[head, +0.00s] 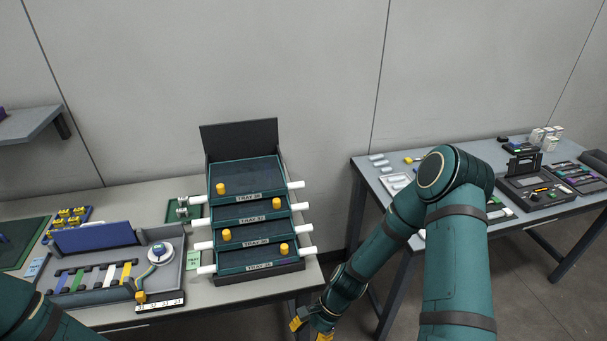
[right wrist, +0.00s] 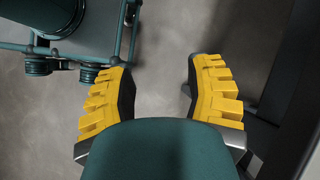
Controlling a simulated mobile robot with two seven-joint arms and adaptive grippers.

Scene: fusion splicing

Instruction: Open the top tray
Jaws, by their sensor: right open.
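The tray stack (head: 255,220) stands on the left table, with several dark green trays stepped one above another. The top tray (head: 247,177) bears a label and a yellow knob (head: 221,188) at its left. A dark panel (head: 240,138) stands upright behind it. My right gripper (head: 312,328) hangs low at the bottom of the head view, right of the stack and apart from it. In the right wrist view its yellow fingers (right wrist: 160,95) are spread with only floor between them. My left gripper is out of view; only part of the left arm shows at bottom left.
White rods stick out at both sides of the trays. A grey organiser (head: 190,262) with coloured strips and a round dial sits left of the stack. The right table (head: 370,172) holds a splicing device (head: 537,192) and small items. A floor gap separates the tables.

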